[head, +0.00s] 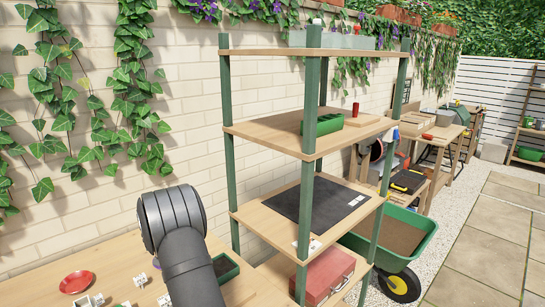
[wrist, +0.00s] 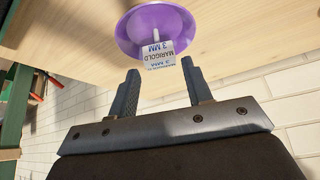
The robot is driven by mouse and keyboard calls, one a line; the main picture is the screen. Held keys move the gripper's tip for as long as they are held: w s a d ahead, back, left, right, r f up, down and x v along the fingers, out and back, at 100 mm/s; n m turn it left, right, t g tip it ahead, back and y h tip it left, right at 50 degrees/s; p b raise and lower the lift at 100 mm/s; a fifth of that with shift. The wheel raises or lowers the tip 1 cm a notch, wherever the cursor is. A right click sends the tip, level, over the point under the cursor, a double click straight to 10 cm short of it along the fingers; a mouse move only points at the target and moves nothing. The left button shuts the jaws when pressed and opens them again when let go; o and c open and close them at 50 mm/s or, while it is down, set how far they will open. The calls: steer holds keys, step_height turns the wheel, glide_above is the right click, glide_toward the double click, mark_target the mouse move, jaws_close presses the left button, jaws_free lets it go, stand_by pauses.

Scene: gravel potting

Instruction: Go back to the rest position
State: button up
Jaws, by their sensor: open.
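My gripper (wrist: 160,68) shows in the wrist view with its two dark fingers spread and nothing between them. Just beyond the fingertips is a white block (wrist: 158,52) labelled "MARIGOLD 3 MM", with a small pale peg. It sits at a purple saucer (wrist: 128,35) on the wooden bench (wrist: 240,30). The fingers appear apart from the block.
In the head view, a red saucer (head: 76,282), several small white labelled blocks (head: 140,280) and a dark green tray (head: 228,270) are on the bench. A shelf unit (head: 225,150) with green posts stands right of my arm. A brick wall (head: 180,100) runs behind.

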steer(key=x, duration=0.6)
steer(key=shift+f, duration=0.25)
steer(key=shift+r, duration=0.2)
steer(key=shift+r, duration=0.15)
steer(key=shift+s+r, duration=0.15)
steer(key=shift+r, duration=0.05)
steer(key=v, duration=1.1)
steer(key=x, duration=1.2)
steer(key=shift+d+f, duration=0.1)
steer(key=shift+f, duration=0.25)
step_height(320, 180, up, 4)
steer(key=shift+f, duration=0.15)
steer(key=shift+r, duration=0.55)
